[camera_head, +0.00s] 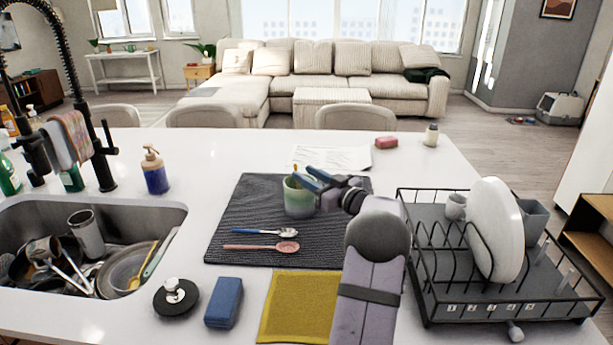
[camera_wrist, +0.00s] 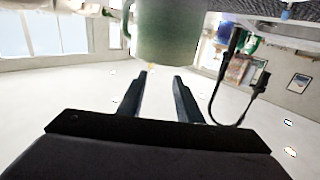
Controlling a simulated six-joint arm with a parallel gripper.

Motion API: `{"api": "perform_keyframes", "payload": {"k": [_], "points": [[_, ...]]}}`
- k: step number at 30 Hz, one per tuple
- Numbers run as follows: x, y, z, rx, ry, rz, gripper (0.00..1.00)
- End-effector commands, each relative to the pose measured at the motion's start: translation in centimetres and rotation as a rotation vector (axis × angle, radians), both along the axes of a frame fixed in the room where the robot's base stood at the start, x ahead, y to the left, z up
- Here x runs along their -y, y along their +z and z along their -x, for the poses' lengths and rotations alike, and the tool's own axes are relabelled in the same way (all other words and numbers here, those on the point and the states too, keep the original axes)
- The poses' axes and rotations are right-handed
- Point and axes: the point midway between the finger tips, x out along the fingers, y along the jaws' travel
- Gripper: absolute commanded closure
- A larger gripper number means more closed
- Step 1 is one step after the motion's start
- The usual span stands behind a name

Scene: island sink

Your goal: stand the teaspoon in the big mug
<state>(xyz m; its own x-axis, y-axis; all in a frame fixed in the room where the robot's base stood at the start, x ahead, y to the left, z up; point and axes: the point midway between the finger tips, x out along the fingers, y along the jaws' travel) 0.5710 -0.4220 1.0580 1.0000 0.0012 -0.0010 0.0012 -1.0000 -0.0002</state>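A pale green mug (camera_head: 298,202), the largest I see, stands upright on the dark ribbed mat (camera_head: 225,225). My gripper (camera_head: 309,178) is at its rim from the right, fingers apart. A small orange-yellow tip (camera_head: 296,167) shows above the rim near my fingertips; I cannot tell whether it is the teaspoon's handle. The wrist view is upside down: the mug (camera_wrist: 165,35) fills the top, and a small yellow spot (camera_wrist: 151,66) shows just beyond my fingertips (camera_wrist: 162,77). A blue-handled spoon (camera_head: 265,231) and a pink spoon (camera_head: 262,247) lie on the mat. The mug's inside is hidden.
A black dish rack (camera_head: 440,275) with a white plate (camera_head: 495,230) and cups stands right of my arm. The sink (camera_head: 170,210) with dishes is at left. A soap dispenser (camera_head: 154,170), blue sponge (camera_head: 224,302) and yellow cloth (camera_head: 298,305) lie around the mat.

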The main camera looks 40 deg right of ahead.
Motion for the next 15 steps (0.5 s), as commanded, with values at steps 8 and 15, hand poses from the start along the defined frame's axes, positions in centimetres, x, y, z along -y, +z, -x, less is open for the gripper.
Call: {"api": "perform_keyframes", "payload": {"k": [8, 15], "points": [[0.1, -0.2, 3.6, 0.001, -0.004, 0.001, 0.68], [0.1, -0.1, 6.2, 0.001, -0.002, 0.001, 0.68]]}}
